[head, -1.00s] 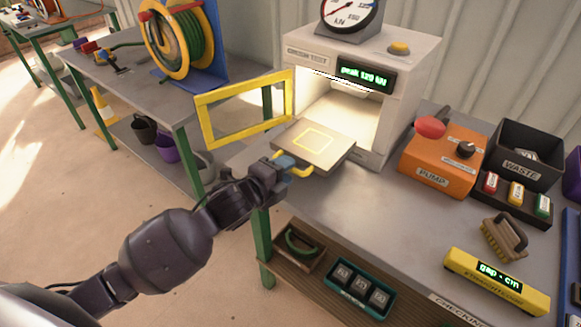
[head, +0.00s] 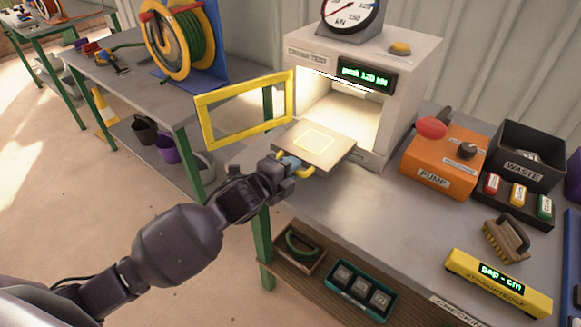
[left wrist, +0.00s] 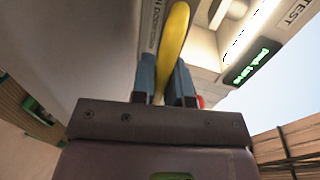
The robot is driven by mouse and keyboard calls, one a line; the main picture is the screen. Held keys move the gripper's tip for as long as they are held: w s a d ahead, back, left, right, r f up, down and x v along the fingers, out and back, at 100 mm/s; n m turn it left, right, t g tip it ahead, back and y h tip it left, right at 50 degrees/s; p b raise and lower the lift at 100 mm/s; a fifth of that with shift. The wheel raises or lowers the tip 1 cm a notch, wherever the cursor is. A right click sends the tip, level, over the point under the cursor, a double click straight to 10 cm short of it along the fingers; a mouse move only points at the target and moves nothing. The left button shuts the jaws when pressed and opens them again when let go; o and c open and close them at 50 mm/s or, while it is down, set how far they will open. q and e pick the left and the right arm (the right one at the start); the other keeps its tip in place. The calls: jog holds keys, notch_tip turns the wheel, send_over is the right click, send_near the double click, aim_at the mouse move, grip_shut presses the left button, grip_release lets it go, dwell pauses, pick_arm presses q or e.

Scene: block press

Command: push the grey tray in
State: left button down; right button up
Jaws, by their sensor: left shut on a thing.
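The grey tray (head: 328,157), with a yellow square outline on top, sticks out of the lit opening of the white press (head: 400,95). Its yellow handle (head: 307,171) is at the front edge. My left gripper (head: 290,164) is at the handle. In the left wrist view, the blue-tipped fingers of my left gripper (left wrist: 160,80) are shut on the yellow handle (left wrist: 172,45). The press's yellow-framed door (head: 202,122) stands swung open to the left. My right gripper is not in view.
An orange pump (head: 425,180) with a red knob stands right of the press. A waste bin (head: 545,172), a brush (head: 506,238) and a yellow straightedge (head: 490,280) lie farther right. The bench in front of the pump is clear.

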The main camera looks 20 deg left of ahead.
aim_at(320, 142)
pick_arm(q)
jog(key=x, duration=0.3)
jog(key=r+x, duration=0.1)
jog(key=x, duration=0.3)
jog(key=r+x, duration=0.1)
jog(key=x, duration=0.3)
jog(key=shift+w+d, duration=0.1)
jog(key=shift+w, duration=0.3)
jog(key=shift+w+d+r, duration=0.1)
jog(key=shift+w, duration=0.25)
jog(key=c, duration=1.2)
grip_release()
jog(key=shift+c, duration=0.2)
jog(key=shift+o, duration=0.5)
jog(key=shift+s, duration=0.1)
